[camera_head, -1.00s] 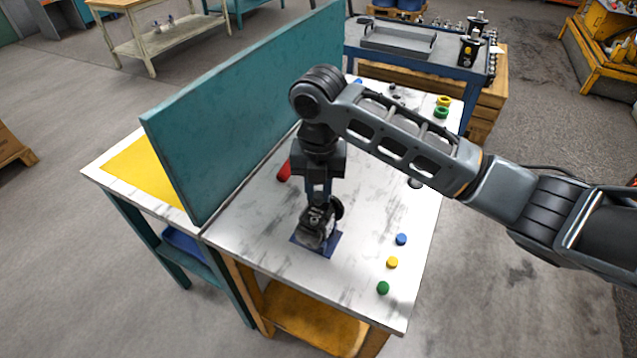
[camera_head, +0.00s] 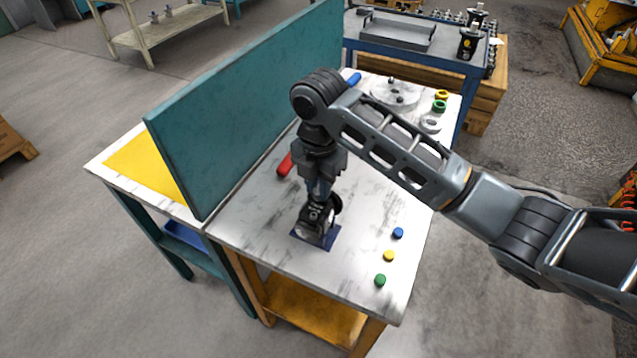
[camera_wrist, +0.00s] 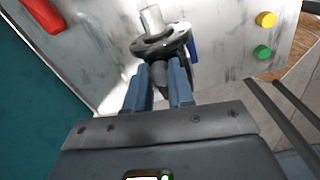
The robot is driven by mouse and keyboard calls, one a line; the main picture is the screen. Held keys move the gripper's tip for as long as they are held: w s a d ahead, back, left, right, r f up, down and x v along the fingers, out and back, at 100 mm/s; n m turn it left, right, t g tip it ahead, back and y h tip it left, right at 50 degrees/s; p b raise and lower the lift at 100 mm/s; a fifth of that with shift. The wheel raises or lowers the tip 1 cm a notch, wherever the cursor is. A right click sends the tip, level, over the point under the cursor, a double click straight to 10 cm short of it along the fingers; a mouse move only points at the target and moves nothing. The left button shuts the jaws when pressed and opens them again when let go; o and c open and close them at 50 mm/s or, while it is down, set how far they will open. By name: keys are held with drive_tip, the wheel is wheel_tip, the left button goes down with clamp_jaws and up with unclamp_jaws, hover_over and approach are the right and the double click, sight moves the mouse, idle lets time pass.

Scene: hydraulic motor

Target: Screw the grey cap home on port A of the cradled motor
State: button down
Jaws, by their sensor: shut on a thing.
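The dark motor (camera_head: 312,224) sits on a blue base (camera_head: 328,240) near the front of the white table. In the wrist view its round flange (camera_wrist: 150,48) and pale shaft (camera_wrist: 151,20) show beyond my fingers. My gripper (camera_head: 320,190) points down onto the top of the motor. In the wrist view its two blue fingers (camera_wrist: 160,78) are shut on the grey cap (camera_wrist: 160,73), a small dark grey piece mostly hidden between them. The cap is at the motor body. I cannot tell how deep it sits in the port.
A teal panel (camera_head: 240,110) stands along the table's left side. A red-handled item (camera_head: 285,165) lies beside it. Loose blue (camera_head: 398,233), yellow (camera_head: 389,256) and green (camera_head: 380,280) caps lie to the right. A pale disc (camera_head: 382,91) and coloured rings lie at the back.

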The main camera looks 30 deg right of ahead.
drive_tip(key=c, duration=1.2)
unclamp_jaws()
drive_tip(key=shift+f, duration=0.15)
drive_tip(key=shift+a+r, duration=0.1)
drive_tip(key=shift+r, duration=0.15)
drive_tip(key=shift+r, duration=0.35)
drive_tip(key=n+b, duration=0.1)
drive_tip(key=n, duration=0.1)
drive_tip(key=shift+f+n, duration=0.1)
drive_tip(key=shift+n, duration=0.2)
drive_tip(key=n+b, duration=0.2)
drive_tip(key=n, duration=0.2)
drive_tip(key=n+b, duration=0.1)
drive_tip(key=n, duration=0.1)
drive_tip(key=shift+n, duration=0.8)
drive_tip(key=shift+s, duration=0.1)
